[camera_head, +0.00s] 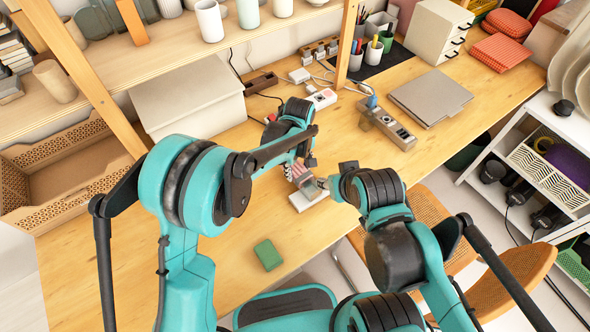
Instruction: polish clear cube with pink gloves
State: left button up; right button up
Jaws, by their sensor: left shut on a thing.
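My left gripper (302,164) reaches over the middle of the table, small and partly hidden behind its own wrist. It is shut on a pinkish striped thing, which looks like the pink gloves (299,172). Just below it, a small greyish see-through block, which looks like the clear cube (310,189), is above a white base (306,203). The gloves look close against the cube, but I cannot tell whether they touch. My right gripper (323,184) comes in from the right beside the cube. Its fingers are too small and covered to tell if they are open.
A green block (267,255) lies near the table's front edge. A grey power strip (393,128), a closed grey laptop (430,97) and pen cups (374,52) are further back. A shelf post (346,45) stands behind. Wooden chairs (483,258) are at right. The front left tabletop is clear.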

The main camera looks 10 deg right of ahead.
pick_arm(q)
jog(key=shift+w+d, duration=0.1)
jog(key=shift+d, duration=0.25)
jog(key=shift+a, duration=0.15)
jog(key=shift+s+a, duration=0.6)
jog(key=shift+a, duration=0.35)
jog(key=shift+d, duration=0.1)
jog(key=shift+w+d, duration=0.25)
jog(key=shift+d, duration=0.3)
jog(key=shift+w+d, duration=0.25)
jog(key=shift+d, duration=0.25)
jog(key=shift+w+a, duration=0.4)
jog(key=shift+w, duration=0.4)
jog(key=shift+w+a, duration=0.4)
jog(key=shift+w, duration=0.4)
